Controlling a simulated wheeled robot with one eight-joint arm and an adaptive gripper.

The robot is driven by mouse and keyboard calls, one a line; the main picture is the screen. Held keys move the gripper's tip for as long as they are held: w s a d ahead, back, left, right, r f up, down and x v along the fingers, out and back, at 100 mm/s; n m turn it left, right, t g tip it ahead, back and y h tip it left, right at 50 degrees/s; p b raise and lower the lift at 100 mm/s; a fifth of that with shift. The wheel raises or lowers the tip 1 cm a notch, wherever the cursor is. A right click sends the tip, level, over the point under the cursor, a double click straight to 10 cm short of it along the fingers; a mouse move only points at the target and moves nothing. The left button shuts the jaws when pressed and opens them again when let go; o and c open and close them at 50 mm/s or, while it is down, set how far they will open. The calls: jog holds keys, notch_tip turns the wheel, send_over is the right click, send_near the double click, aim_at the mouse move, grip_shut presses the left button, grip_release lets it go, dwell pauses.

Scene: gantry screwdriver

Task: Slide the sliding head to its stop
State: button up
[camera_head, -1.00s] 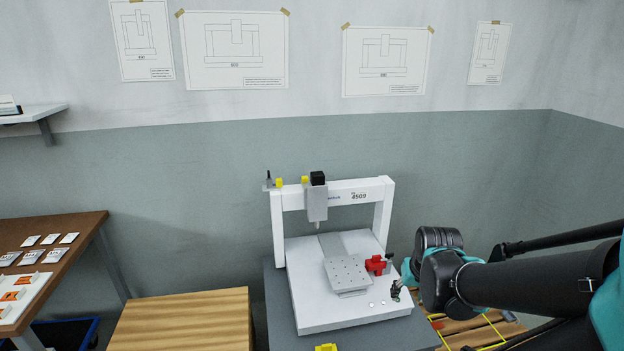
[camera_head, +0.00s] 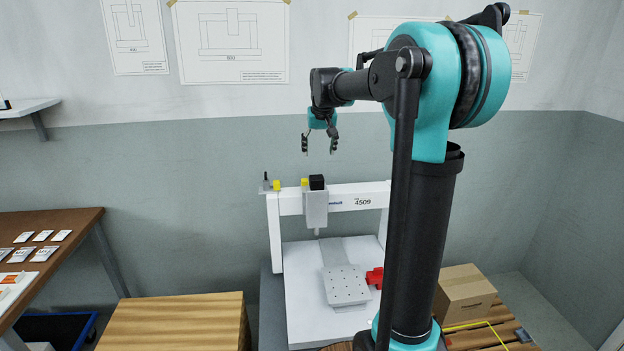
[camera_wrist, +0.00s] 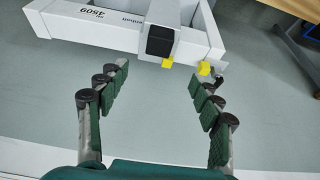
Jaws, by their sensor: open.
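The sliding head (camera_head: 315,206) is a grey block with a black top, mounted on the white gantry beam (camera_head: 345,197) left of its middle. A yellow block (camera_head: 305,183) is at its left side, and another yellow block (camera_head: 277,185) sits near the beam's left end. My gripper (camera_head: 319,150) is open and empty, above the beam and the head, pointing down. In the wrist view, the head's black top (camera_wrist: 160,41) shows beyond and between the open fingers (camera_wrist: 157,80), with the two yellow blocks to its right. The fingers appear apart from the head.
A grey plate with holes (camera_head: 346,284) and a red part (camera_head: 375,277) are on the machine's white base. My arm hides the gantry's right side. A wooden table (camera_head: 180,320) stands left, a cardboard box (camera_head: 465,292) right. The space above the beam is free.

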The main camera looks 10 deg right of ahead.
aim_at(317, 177)
jog(key=x, duration=1.5)
jog(key=shift+w+d+f, duration=0.1)
jog(key=shift+f, duration=0.05)
jog(key=shift+c, duration=0.4)
